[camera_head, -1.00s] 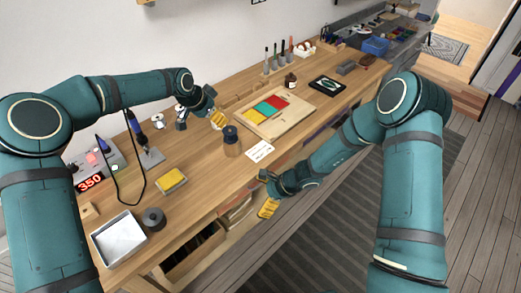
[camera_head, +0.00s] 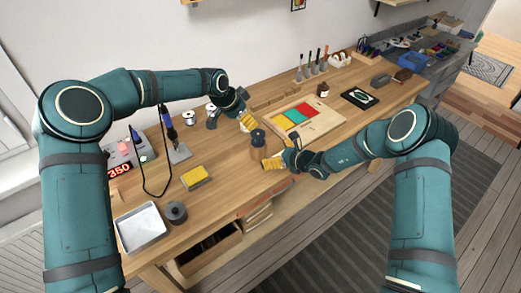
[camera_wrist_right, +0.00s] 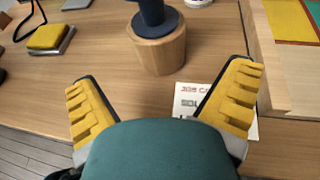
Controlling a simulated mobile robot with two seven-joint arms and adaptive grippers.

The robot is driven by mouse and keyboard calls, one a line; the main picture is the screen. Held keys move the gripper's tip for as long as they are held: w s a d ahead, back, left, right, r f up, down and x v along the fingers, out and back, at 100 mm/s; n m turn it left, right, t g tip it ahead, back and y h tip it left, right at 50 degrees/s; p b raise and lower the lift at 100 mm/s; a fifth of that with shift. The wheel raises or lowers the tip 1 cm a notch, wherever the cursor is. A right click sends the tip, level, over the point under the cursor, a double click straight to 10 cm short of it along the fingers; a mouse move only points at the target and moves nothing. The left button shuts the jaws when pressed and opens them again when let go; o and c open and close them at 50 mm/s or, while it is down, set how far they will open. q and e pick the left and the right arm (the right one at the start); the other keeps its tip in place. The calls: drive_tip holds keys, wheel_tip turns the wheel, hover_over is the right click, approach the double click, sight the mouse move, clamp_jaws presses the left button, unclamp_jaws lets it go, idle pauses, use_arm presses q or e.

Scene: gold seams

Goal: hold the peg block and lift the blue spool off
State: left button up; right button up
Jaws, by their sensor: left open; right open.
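The dark blue spool (camera_head: 258,135) sits on the round wooden peg block (camera_head: 259,147), which stands upright on the workbench. In the right wrist view the spool (camera_wrist_right: 156,18) is cut off by the top edge and the block (camera_wrist_right: 160,52) is just beyond my fingers. My left gripper (camera_head: 247,122) is open, just behind and slightly left of the spool, and seems apart from it. My right gripper (camera_head: 271,162) is open and empty on the bench's front side, near the block. Its yellow fingers (camera_wrist_right: 163,92) are spread wide, with the block ahead of the gap between them.
A white printed card (camera_wrist_right: 203,101) lies by the block. A wooden board with coloured panels (camera_head: 322,123) lies to the right. A yellow sponge (camera_head: 195,176), dark spool (camera_head: 176,211), metal tray (camera_head: 141,229) and soldering iron stand (camera_head: 179,153) are to the left.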

sight(258, 149)
drive_tip(key=x, duration=0.8)
drive_tip(key=shift+a, duration=0.1)
